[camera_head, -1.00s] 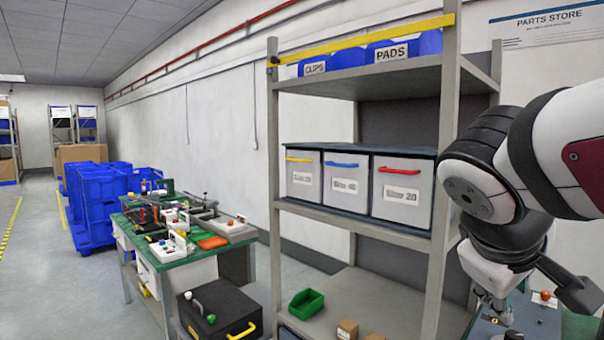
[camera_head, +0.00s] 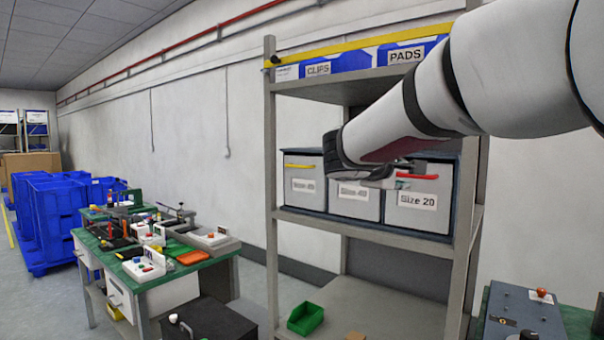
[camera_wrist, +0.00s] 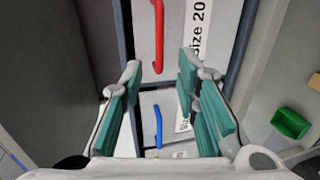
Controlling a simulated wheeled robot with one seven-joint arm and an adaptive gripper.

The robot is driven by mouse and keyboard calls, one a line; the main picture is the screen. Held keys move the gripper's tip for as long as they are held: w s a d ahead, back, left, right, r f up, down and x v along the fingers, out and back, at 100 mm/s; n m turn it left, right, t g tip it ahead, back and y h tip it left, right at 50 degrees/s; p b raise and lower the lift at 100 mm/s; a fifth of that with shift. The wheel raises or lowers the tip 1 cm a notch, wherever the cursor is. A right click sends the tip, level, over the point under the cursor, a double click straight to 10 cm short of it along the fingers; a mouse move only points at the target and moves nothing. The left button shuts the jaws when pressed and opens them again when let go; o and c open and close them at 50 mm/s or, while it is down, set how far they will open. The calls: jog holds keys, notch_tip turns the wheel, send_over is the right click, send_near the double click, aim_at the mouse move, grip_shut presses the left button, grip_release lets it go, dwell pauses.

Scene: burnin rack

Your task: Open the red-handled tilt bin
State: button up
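The red-handled tilt bin (camera_head: 428,218), labelled Size 20, is the right one of three grey bins on the middle shelf. Its front looks upright and shut. Its red handle (camera_head: 420,176) shows in the head view and also, as the red handle (camera_wrist: 158,38), in the wrist view. My gripper (camera_head: 392,180) is in front of the bins, just left of the red handle in the head view. In the wrist view my gripper (camera_wrist: 160,88) is open, with green-padded fingers apart and nothing between them. The red handle lies beyond the fingertips, apart from them.
The blue handle (camera_wrist: 158,126) of the middle bin shows between the fingers. The yellow-handled bin (camera_head: 303,188) is at the left. Rack posts stand both sides, and the right post (camera_head: 462,240) is close to my arm. A green tray (camera_head: 306,318) sits on the lower shelf.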

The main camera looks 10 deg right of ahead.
aim_at(409, 176)
jog(key=x, duration=0.8)
jog(key=shift+s+p, duration=0.1)
jog(key=shift+p, duration=0.3)
grip_shut()
